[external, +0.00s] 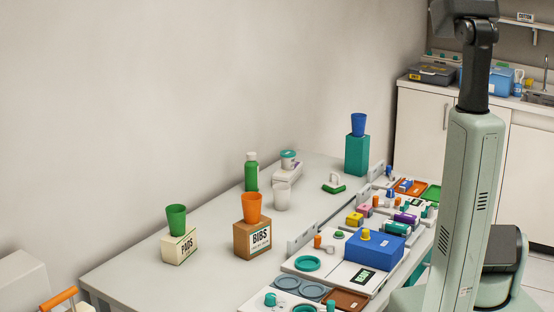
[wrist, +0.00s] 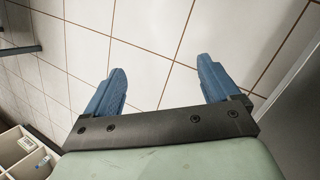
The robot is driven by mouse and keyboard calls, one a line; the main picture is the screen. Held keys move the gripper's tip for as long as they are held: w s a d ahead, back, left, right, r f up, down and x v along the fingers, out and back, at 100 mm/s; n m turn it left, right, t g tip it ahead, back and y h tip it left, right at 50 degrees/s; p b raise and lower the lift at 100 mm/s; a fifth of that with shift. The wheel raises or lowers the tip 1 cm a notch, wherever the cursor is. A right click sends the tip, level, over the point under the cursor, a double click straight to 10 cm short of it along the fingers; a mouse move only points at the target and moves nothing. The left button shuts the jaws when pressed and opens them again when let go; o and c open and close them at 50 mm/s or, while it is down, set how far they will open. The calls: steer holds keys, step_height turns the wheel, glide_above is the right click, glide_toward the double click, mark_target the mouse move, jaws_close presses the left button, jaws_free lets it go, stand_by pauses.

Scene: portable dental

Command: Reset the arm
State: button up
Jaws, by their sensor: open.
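My gripper (wrist: 160,90) shows in the wrist view with its two blue fingers spread wide apart. Nothing is between them, only the white tiled floor (wrist: 155,45) beyond. In the external view my column and upper arm stand at the right. The arm runs up out of the top of the picture, so my gripper is not seen there. The arm is away from the table (external: 220,235) and touches nothing that I can see.
The table holds a green cup on a pads box (external: 179,248), an orange cup on a bibs box (external: 253,240), a blue cup on a teal block (external: 357,156), a green bottle (external: 251,172) and a blue box (external: 374,250) among small parts. A counter (external: 440,98) stands behind.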

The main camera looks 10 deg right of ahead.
steer(key=s+a+n+g+y, duration=0.1)
steer(key=s+a+n+y, duration=0.1)
steer(key=s+a, duration=1.5)
steer(key=shift+a+r+n+g, duration=0.35)
steer(key=shift+a+n+g, duration=0.05)
steer(key=shift+n, duration=0.5)
